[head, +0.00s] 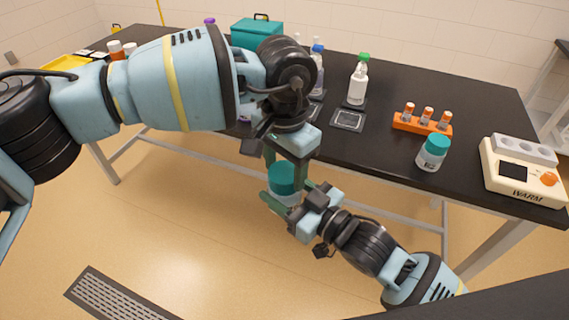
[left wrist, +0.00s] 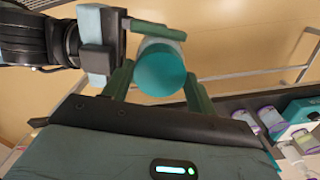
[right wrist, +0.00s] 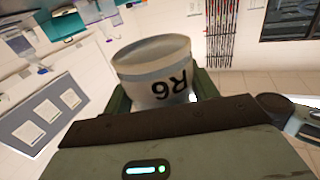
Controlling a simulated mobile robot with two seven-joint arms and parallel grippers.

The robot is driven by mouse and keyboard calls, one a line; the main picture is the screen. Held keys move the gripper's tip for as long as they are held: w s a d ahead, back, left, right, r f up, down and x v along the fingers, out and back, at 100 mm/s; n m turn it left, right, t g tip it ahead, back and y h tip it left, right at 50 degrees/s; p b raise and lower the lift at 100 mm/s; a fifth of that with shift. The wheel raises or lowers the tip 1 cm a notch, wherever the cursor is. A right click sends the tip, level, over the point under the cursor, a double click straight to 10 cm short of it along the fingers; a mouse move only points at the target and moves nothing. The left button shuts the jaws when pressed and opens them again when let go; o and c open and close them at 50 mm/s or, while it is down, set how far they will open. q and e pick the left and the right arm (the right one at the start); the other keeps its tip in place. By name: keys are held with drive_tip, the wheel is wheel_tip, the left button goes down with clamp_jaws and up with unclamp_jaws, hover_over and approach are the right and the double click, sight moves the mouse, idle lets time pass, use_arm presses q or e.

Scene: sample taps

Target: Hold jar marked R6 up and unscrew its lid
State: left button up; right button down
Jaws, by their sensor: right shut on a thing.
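The jar marked R6 (right wrist: 165,80) is a pale jar with a teal lid (head: 283,178). It is held up off the table, in front of its edge. My right gripper (head: 280,202) is shut on the jar body from the side; the R6 label shows upside down in the right wrist view. My left gripper (head: 285,160) points down from above, open, its fingers at either side of the lid. In the left wrist view the teal lid (left wrist: 162,70) lies between the fingertips; whether they touch it I cannot tell. The lid is on the jar.
Another teal-lidded jar (head: 432,153) stands on the black table (head: 385,160) near an orange rack (head: 422,125) of small vials and a cream warmer (head: 522,175). A green-topped bottle (head: 358,82), a teal box (head: 256,32) and a yellow tray (head: 66,63) stand further back.

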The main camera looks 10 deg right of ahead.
use_arm(q)
drive_tip(key=c, duration=0.6)
drive_tip(key=n, duration=0.6)
drive_tip(key=shift+n, duration=0.3)
drive_tip(key=n, duration=0.4)
drive_tip(key=shift+n, duration=0.3)
drive_tip(key=n, duration=0.9)
drive_tip(key=shift+r, duration=0.1)
drive_tip(key=n, duration=0.4)
drive_tip(key=shift+n, duration=0.3)
drive_tip(key=n, duration=1.3)
drive_tip(key=shift+n, duration=0.4)
drive_tip(key=n, duration=1.5)
drive_tip(key=shift+r, duration=0.1)
